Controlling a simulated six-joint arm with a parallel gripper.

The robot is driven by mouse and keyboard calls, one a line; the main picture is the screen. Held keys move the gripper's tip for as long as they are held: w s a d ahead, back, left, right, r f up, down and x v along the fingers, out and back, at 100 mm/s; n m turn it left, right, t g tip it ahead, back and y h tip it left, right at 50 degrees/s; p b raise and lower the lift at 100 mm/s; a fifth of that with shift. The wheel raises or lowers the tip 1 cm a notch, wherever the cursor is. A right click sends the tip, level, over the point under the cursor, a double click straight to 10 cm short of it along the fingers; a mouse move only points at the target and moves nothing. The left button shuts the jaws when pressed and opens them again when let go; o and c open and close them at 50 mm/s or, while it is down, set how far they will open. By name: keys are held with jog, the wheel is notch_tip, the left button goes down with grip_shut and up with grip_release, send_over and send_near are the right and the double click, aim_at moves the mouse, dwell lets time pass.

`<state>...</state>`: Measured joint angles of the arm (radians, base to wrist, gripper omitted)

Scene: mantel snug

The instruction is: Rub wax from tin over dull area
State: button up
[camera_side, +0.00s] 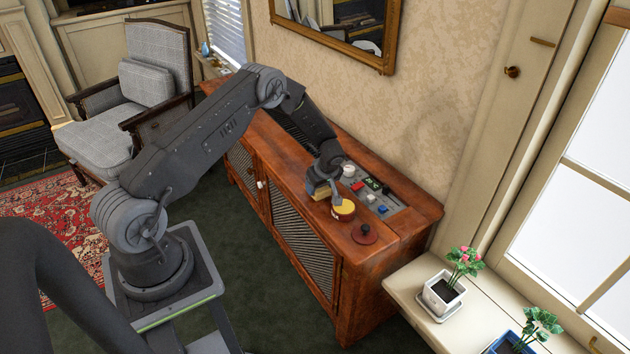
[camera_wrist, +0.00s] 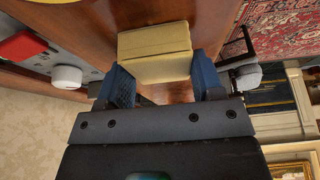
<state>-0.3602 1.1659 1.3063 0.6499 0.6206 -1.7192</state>
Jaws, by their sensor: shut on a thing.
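My gripper (camera_side: 322,184) is shut on a pale yellow, block-shaped pad (camera_wrist: 155,50) above the wooden cabinet top. In the wrist view, the blue fingertips of my gripper (camera_wrist: 163,82) press the pad from both sides. The round wax tin (camera_side: 343,209), open with yellow wax inside, stands on the cabinet just right of the pad. A dark red round lid (camera_side: 365,234) with a knob lies nearer the cabinet's right end. A yellow edge shows at the top left of the wrist view. I cannot make out the dull area on the wood.
A grey strip along the back of the cabinet (camera_side: 412,212) carries a white round piece (camera_side: 348,171), a red piece (camera_side: 357,186) and blue pieces. The wall and gilt mirror (camera_side: 375,58) stand behind. Potted plants (camera_side: 443,293) sit on the sill at right.

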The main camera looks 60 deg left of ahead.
aim_at(324, 196)
jog(key=shift+d, duration=1.6)
jog(key=shift+a, duration=5.2)
jog(key=shift+d, duration=5.45)
jog(key=shift+a, duration=5.5)
notch_tip(324, 196, up, 8)
